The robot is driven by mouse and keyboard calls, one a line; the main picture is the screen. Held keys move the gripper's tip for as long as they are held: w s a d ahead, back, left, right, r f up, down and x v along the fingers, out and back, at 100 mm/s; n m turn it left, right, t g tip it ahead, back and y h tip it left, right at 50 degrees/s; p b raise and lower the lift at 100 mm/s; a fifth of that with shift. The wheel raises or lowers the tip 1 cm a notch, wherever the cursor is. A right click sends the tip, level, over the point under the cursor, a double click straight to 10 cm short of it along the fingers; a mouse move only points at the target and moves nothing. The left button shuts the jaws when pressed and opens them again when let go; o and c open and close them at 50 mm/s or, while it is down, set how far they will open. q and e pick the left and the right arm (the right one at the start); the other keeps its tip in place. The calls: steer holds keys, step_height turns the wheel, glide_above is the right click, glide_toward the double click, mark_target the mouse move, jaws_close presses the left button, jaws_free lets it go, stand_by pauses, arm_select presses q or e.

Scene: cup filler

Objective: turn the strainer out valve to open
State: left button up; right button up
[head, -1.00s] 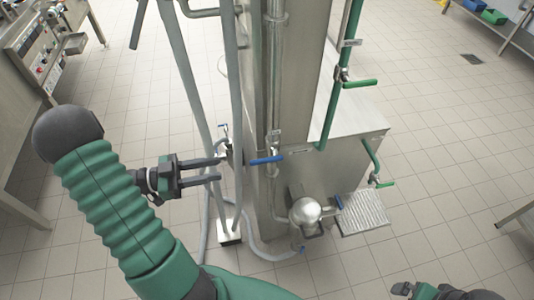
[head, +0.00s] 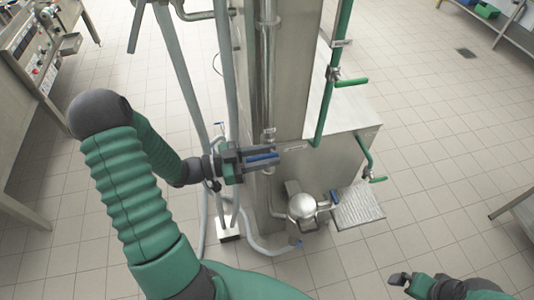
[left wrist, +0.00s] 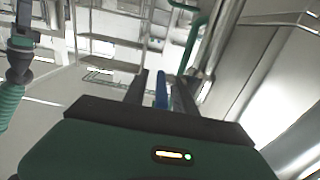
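A blue lever handle (head: 262,157) sits on the vertical steel pipe at the front of the steel cabinet; its label is too small to read. My left gripper (head: 264,160) is at this handle, with its fingers on either side of it. The left wrist view shows the blue handle (left wrist: 161,88) between the two fingers, with gaps visible on both sides, so the gripper is open around it. The valve body is partly hidden behind the gripper. My right gripper (head: 400,282) is low at the right, away from the cabinet; its opening is unclear.
Green-handled valves (head: 351,82) (head: 377,179) are on green pipes to the right. A round steel pump (head: 302,206) with another blue handle (head: 334,197) stands below. Grey hoses (head: 227,80) hang close to the left gripper. The tiled floor is open at right.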

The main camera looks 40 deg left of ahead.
arm_select(q)
steer(key=shift+c, duration=0.4)
steer(key=shift+a, duration=0.1)
steer(key=c, duration=0.5)
jaws_close()
steer(key=shift+r, duration=0.1)
